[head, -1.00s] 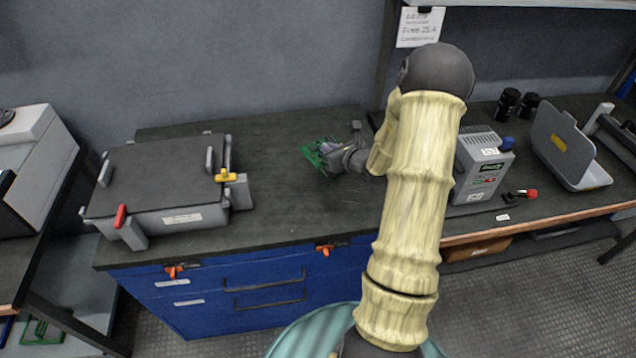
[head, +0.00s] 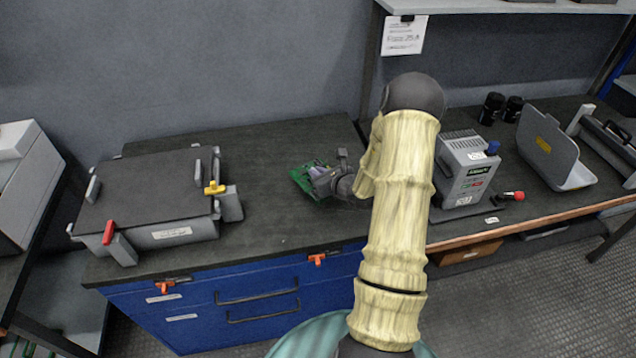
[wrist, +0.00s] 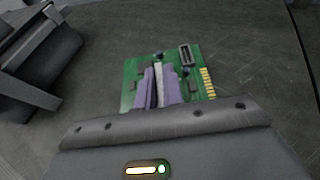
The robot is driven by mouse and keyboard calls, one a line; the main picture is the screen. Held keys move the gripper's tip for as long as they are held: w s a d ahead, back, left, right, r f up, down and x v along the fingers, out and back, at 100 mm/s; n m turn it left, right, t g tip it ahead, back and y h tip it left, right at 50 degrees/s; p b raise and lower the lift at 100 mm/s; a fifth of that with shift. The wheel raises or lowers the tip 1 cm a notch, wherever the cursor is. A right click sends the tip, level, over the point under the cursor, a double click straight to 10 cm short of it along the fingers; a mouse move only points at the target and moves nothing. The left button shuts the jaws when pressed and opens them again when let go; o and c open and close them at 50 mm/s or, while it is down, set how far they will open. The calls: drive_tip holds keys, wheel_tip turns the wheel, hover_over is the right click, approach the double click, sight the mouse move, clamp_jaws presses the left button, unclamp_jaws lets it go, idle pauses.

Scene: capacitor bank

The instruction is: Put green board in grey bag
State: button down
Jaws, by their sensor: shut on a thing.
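My gripper (head: 322,180) is shut on the green board (head: 302,180) over the dark top of the blue cabinet. In the wrist view the green board (wrist: 190,68), with gold contacts along its right edge, sits beyond my gripper, and the purple-grey fingers (wrist: 160,88) overlap it. I cannot tell if the board touches the worktop. I see no plainly soft grey bag. An open grey case (head: 548,145) with a yellow label on its raised panel stands on the right bench; I cannot tell whether it is the bag.
A grey lidded box (head: 150,195) with red and yellow latches stands left on the blue cabinet (head: 240,295). A grey instrument (head: 468,175) and black cylinders (head: 492,108) are on the right bench. The worktop between box and gripper is clear.

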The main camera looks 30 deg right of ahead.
drive_tip(key=shift+f, duration=2.05)
drive_tip(key=shift+f, duration=0.15)
drive_tip(key=c, duration=1.5)
unclamp_jaws()
drive_tip(key=shift+r, duration=0.25)
drive_tip(key=v, duration=1.2)
drive_tip(key=shift+f+b, duration=0.1)
drive_tip(key=shift+b, duration=0.25)
